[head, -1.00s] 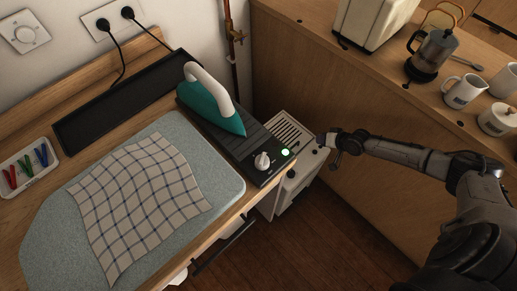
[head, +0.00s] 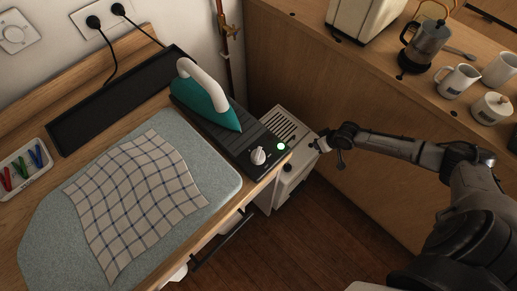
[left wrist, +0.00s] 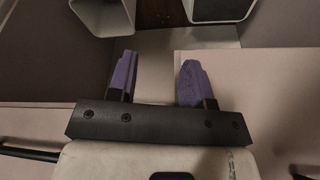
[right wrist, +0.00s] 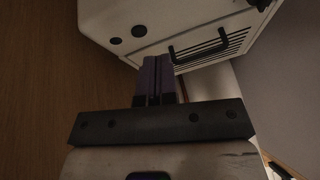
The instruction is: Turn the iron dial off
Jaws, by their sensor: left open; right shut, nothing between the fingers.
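The iron dial is a white knob (head: 258,155) on the front end of the black iron station (head: 245,140). A green-white light (head: 281,146) glows beside it. The teal iron (head: 207,100) with a white handle rests on the station. My right gripper (head: 322,144) is to the right of the dial and apart from it, near a white vented box. In the right wrist view the right gripper's purple fingers (right wrist: 158,78) are shut and empty. In the left wrist view my left gripper (left wrist: 155,80) is open and empty; it is outside the head view.
The white vented box (head: 283,128) stands beside the ironing table. A checked cloth (head: 137,198) lies on the pale blue ironing pad (head: 50,235). A wooden counter with a coffee press (head: 427,45) and mugs (head: 457,79) is at right. The wooden floor (head: 290,245) between is clear.

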